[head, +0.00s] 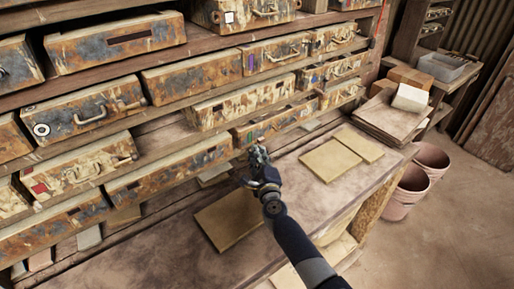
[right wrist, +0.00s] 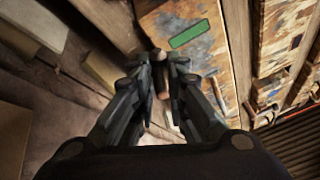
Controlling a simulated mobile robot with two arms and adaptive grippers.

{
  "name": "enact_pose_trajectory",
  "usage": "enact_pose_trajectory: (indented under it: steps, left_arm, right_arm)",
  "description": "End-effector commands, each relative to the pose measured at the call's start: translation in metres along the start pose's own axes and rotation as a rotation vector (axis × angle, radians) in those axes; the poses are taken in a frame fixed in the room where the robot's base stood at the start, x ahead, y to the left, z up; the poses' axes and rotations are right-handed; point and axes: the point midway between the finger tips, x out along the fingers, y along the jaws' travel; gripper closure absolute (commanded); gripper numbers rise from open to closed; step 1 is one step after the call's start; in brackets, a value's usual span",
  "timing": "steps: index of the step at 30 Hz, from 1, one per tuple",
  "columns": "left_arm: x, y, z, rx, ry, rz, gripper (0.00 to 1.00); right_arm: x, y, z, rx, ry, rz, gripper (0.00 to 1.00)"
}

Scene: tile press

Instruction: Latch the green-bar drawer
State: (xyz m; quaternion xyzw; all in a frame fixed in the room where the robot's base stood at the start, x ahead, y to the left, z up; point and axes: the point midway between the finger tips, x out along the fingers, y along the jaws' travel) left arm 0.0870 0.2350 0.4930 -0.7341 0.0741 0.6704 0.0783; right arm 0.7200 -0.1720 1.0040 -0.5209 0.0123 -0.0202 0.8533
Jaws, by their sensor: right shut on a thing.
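The green-bar drawer shows in the right wrist view as a rust-and-blue worn front (right wrist: 212,62) with a bright green bar (right wrist: 190,33). In the head view it appears to be the low drawer (head: 278,122) just beyond my right gripper, its bar hard to make out. My right gripper (head: 257,152) is at the near left end of this drawer. In the right wrist view its fingers (right wrist: 162,75) are closed around a brown rounded handle (right wrist: 159,56) beside the drawer front. The fingers hide most of the handle and its join to the drawer. My left gripper is not in view.
Several other worn drawers fill the rack, one with a white ring (head: 88,112) and one with a red mark (head: 78,172). Flat tan tiles (head: 230,218) lie on the bench (head: 290,187) below. Bins (head: 407,192) stand on the floor at right.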

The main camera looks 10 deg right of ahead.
Motion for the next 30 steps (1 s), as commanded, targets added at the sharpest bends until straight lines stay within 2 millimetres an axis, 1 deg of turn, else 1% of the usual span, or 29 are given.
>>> enact_pose_trajectory:
  steps: [1, 6, 9, 15, 26, 27, 28, 29, 30]
  left_arm:
    - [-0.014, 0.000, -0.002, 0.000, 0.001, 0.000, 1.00]
    - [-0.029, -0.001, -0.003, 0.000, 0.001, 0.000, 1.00]
    - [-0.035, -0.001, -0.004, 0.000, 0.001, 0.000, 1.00]
    - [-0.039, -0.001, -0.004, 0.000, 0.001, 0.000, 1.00]
    - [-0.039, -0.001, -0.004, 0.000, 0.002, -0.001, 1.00]
    - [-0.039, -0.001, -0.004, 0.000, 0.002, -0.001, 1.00]
    - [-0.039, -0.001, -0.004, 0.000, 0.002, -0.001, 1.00]
    - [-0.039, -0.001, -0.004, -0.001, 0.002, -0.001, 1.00]
    - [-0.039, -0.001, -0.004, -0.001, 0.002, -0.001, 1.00]
  right_arm:
    - [0.000, -0.007, 0.003, 0.031, 0.009, 0.012, 1.00]
    - [0.001, -0.009, 0.003, 0.107, 0.024, 0.043, 1.00]
    - [0.001, -0.009, 0.002, 0.136, 0.031, 0.055, 1.00]
    - [0.002, -0.009, 0.001, 0.165, 0.036, 0.067, 1.00]
    - [0.002, -0.009, 0.000, 0.168, 0.036, 0.067, 1.00]
    - [0.002, -0.009, 0.000, 0.168, 0.036, 0.067, 0.82]
    - [0.002, -0.009, 0.000, 0.168, 0.036, 0.067, 0.75]
    - [0.002, -0.009, 0.000, 0.167, 0.036, 0.067, 0.72]
    - [0.002, -0.009, 0.000, 0.167, 0.036, 0.067, 0.72]
